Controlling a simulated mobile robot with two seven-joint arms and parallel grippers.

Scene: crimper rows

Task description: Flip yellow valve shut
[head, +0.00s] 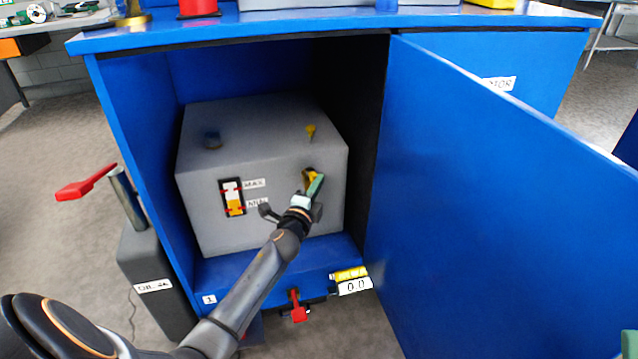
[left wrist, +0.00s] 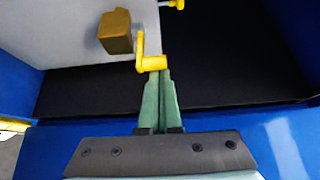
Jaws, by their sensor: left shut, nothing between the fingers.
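The yellow valve is on the front face of a grey tank (head: 215,160) inside the open blue cabinet. Its brass-brown body (left wrist: 115,32) and yellow lever (left wrist: 150,60) show in the left wrist view; in the head view the valve (head: 308,176) is partly hidden by my gripper. My left gripper (head: 316,184) has its green fingers shut with nothing between them. In the left wrist view the fingertips (left wrist: 158,73) are right at the lever's end; I cannot tell if they touch it. A green corner at the head view's lower right may be my right gripper.
The blue door (head: 490,200) stands open on the right. A small yellow fitting (head: 310,131) tops the tank, and a level gauge (head: 233,198) is on its front. A red handle (head: 297,308) sits below the cabinet floor. A red lever (head: 85,183) stands outside left.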

